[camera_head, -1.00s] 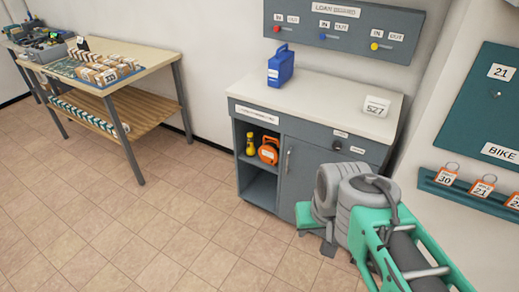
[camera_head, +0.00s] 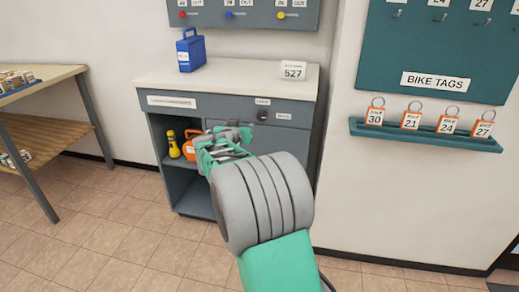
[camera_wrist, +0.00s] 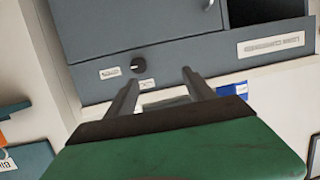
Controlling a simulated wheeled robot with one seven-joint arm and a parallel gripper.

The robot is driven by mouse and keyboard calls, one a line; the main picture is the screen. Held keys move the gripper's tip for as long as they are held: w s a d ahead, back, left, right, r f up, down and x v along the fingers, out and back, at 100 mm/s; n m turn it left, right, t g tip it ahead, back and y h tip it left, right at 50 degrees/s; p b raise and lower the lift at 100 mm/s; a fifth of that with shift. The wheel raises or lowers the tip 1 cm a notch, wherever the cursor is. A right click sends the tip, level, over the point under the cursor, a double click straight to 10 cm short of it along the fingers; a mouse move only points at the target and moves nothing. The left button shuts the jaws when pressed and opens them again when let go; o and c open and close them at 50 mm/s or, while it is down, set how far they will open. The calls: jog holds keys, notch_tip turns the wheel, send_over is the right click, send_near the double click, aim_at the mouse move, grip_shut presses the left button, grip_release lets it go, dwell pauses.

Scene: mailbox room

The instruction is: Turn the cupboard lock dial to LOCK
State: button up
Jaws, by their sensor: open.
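The dark round lock dial (camera_head: 262,115) is on the grey cupboard's (camera_head: 297,142) upper front panel, right of centre. One small white label is above it and another to its right; their print is too small to read surely. Which way the dial points cannot be told. In the wrist view the cupboard appears upside down, with the dial (camera_wrist: 137,65) beyond the fingers, near the left fingertip. My gripper (camera_head: 242,132) is in front of the cupboard, left of and slightly lower than the dial in the head view. Its fingers (camera_wrist: 160,79) are apart, with nothing between them.
A blue case (camera_head: 190,52) and a white 527 sign (camera_head: 294,70) stand on the countertop (camera_head: 235,75). A tag ledge (camera_head: 425,136) juts from the right wall. Floor at lower left is clear.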

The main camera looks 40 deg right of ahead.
aim_at(261, 117)
jog(key=w+d+f+h+b, duration=0.1)
jog(key=w+d, duration=0.1)
jog(key=d, duration=0.2)
jog(key=w+d+f+h+b, duration=0.1)
jog(key=d, duration=0.4)
jog(key=w+d+f+m+h+b, duration=0.1)
jog(key=w+d+b, duration=0.1)
jog(key=d, duration=0.3)
jog(key=shift+w+d+f+t+h, duration=0.1)
jog(key=shift+w+f+t+h, duration=0.2)
jog(key=shift+w+t, duration=0.1)
grip_shut()
